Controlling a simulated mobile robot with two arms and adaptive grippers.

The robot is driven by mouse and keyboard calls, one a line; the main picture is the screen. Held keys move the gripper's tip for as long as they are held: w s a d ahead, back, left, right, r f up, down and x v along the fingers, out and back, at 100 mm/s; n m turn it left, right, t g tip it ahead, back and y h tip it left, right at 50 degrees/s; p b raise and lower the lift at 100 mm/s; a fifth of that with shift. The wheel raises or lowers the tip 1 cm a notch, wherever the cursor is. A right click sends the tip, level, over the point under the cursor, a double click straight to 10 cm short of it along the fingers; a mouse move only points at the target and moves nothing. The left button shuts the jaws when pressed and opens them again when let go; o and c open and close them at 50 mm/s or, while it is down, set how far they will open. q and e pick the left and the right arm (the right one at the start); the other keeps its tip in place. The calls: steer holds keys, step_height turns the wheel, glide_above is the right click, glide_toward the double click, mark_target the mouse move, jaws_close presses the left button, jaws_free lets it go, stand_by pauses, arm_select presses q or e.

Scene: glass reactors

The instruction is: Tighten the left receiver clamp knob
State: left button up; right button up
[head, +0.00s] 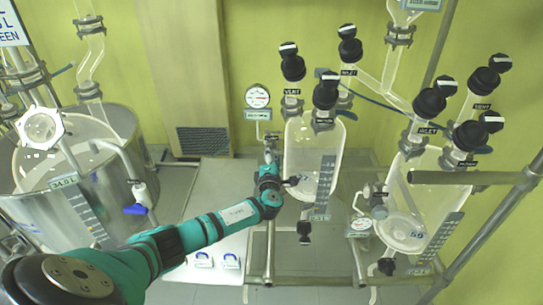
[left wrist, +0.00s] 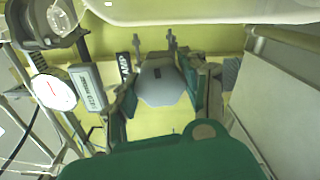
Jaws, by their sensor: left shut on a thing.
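My left arm reaches in from the lower left in the head view. Its left gripper (head: 279,181) is beside the left glass receiver (head: 302,151), at its lower left side. In the left wrist view a grey, many-sided clamp knob (left wrist: 162,83) with a dark slot mark sits between the two fingers of my left gripper (left wrist: 165,98), which is shut on it. In the head view the knob is hidden by the gripper and too small to make out. My right gripper is not in view.
A second glass receiver (head: 419,205) stands to the right, with black valve knobs (head: 430,101) above. Metal rails (head: 455,178) frame it. A round gauge (head: 257,97) is on the wall side. A steel vessel (head: 120,185) stands at left. In the left wrist view a gauge (left wrist: 54,92) is close by.

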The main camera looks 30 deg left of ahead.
arm_select(q)
steer(key=shift+f, duration=0.2)
stand_by(0.3)
steer(key=o, duration=1.2)
steer(key=shift+r, duration=0.15)
steer(key=v, duration=1.2)
